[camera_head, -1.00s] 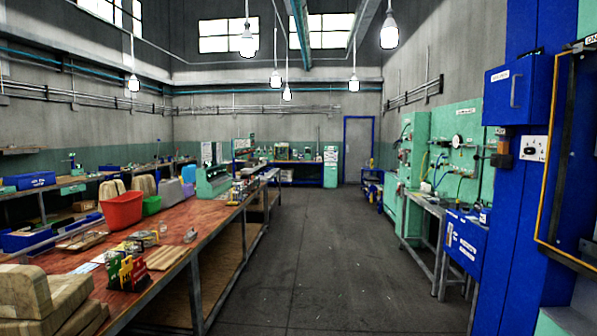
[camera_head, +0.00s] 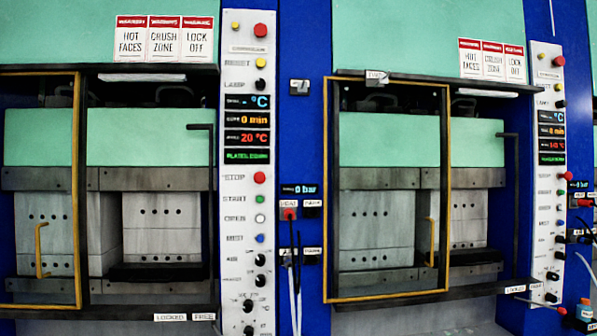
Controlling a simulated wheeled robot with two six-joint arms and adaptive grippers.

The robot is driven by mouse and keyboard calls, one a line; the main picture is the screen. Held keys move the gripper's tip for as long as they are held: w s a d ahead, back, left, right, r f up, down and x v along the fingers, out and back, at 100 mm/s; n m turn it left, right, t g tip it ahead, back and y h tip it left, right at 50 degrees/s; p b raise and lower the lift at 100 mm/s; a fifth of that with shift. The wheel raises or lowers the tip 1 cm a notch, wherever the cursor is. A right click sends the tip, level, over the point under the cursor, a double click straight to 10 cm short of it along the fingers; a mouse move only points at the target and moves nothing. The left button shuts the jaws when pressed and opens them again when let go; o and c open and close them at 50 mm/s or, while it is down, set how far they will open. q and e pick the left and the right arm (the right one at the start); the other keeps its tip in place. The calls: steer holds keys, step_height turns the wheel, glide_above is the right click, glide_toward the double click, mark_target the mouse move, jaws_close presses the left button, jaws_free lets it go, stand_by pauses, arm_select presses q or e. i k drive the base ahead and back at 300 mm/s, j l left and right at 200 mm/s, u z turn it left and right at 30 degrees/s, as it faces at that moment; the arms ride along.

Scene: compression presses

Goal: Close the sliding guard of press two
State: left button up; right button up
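Two blue presses fill the head view. The right press has a small plate (camera_head: 377,76) at its top edge that seems to read "TWO", though it is blurred. Its sliding guard (camera_head: 445,180) is a yellow-framed panel over the left and middle of the opening. A yellow upright handle (camera_head: 432,242) sits near the guard's right edge. The right part of the opening (camera_head: 475,215) is uncovered, showing grey platens. A small latch label (camera_head: 515,289) lies at the bottom right, too small to read surely. Neither of my grippers is in view.
The left press has a similar yellow-framed guard (camera_head: 76,190) at its left, with its right side uncovered. A white control panel (camera_head: 247,200) with buttons and displays stands between the presses. Another panel (camera_head: 547,170) stands at the right. Cables (camera_head: 296,270) hang between the presses.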

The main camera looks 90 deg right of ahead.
mark_target(326, 300)
steer(key=z, duration=3.35)
